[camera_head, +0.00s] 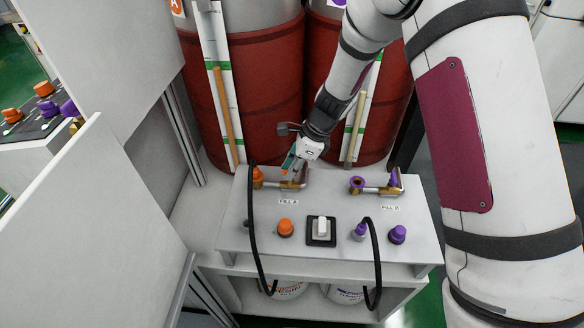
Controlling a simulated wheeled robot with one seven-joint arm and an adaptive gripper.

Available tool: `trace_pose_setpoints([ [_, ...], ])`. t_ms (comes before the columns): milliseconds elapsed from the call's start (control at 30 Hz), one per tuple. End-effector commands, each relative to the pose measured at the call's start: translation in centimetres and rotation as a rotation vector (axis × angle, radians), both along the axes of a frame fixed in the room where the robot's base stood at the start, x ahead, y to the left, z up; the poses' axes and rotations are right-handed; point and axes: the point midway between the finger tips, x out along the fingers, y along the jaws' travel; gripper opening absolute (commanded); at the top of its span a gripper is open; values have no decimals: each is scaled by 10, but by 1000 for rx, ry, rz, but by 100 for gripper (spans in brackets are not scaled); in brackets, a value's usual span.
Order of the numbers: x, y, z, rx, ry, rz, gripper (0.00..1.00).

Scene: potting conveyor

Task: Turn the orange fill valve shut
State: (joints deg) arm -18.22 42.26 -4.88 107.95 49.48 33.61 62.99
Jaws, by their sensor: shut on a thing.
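The orange fill valve is a brass fitting (272,184) with an orange end piece (258,176) on its left, at the back left of the grey bench top, behind the FILL A label. My gripper (294,171) reaches down from behind to the right end of this valve. Its fingers are shut on the valve's handle, which they mostly hide, so the handle's angle cannot be told.
The purple FILL B valve (376,189) is to the right. Orange (285,228) and purple (398,235) knobs and a white switch (321,228) sit in front. Black hoses arch over the bench front. Red drums (255,90) stand behind; grey panels (105,215) are left.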

Motion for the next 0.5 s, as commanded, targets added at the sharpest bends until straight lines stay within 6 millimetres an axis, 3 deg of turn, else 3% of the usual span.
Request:
trace_pose_setpoints([
  [500,4,1,-2,0,-1,339,0],
])
